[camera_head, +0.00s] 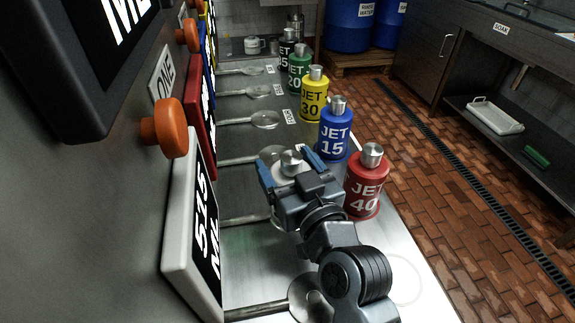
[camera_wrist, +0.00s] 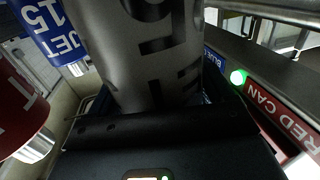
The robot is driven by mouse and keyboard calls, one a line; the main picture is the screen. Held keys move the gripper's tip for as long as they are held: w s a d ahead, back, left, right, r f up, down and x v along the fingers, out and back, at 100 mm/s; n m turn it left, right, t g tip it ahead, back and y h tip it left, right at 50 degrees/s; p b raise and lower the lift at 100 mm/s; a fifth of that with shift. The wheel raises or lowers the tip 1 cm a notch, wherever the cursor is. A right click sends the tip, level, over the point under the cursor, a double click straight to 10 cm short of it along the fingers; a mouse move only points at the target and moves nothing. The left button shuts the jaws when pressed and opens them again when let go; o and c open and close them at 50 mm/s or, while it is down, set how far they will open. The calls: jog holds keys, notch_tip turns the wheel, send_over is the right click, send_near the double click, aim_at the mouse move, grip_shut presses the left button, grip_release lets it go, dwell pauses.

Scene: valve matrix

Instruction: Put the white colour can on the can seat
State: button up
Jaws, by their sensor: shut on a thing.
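My gripper (camera_head: 290,172) is shut on the white can (camera_head: 291,158), with its blue fingers on either side. The can's silver cap shows between the fingers in the head view; most of its body is hidden by my gripper. In the wrist view the white can (camera_wrist: 150,50) fills the upper middle, shaded grey with dark lettering. Round metal discs on rods lie along the steel counter, one in front (camera_head: 308,298) partly behind my arm. I cannot tell which disc is the can seat, or whether the can's base touches anything.
The red can (camera_head: 367,190) stands close right of my gripper, the blue can (camera_head: 335,135) just behind. Yellow (camera_head: 314,95), green and black cans stand farther back. Orange knobs (camera_head: 165,130) and a white sign (camera_head: 190,230) jut out at left. The counter's front right is clear.

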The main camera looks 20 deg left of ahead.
jog(key=o, duration=1.1)
jog(key=shift+f, duration=0.1)
jog(key=shift+r, duration=0.2)
jog(key=shift+b+v, duration=1.05)
jog(key=shift+v, duration=4.95)
